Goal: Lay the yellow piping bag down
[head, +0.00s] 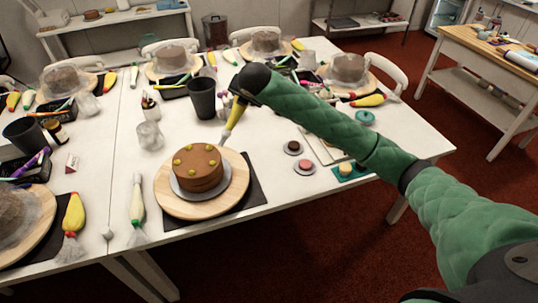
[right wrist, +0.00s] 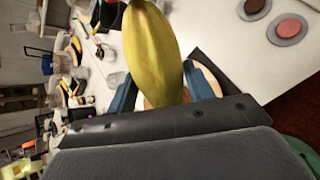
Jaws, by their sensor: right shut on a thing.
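My right gripper (head: 240,97) is shut on the yellow piping bag (head: 233,119) and holds it above the table, tip down, behind and to the right of the chocolate cake (head: 199,172). In the right wrist view the yellow bag (right wrist: 152,45) sits between the blue fingers of the gripper (right wrist: 159,70). The cake has several yellow dots on top and stands on a wooden turntable (head: 228,205). My left gripper is not in view.
A white-and-green piping bag (head: 137,205) lies left of the turntable. A black cup (head: 202,98) and a clear cup (head: 150,136) stand behind. Small dishes (head: 305,167) lie to the right. Bare white table (head: 260,150) shows between the turntable and the dishes.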

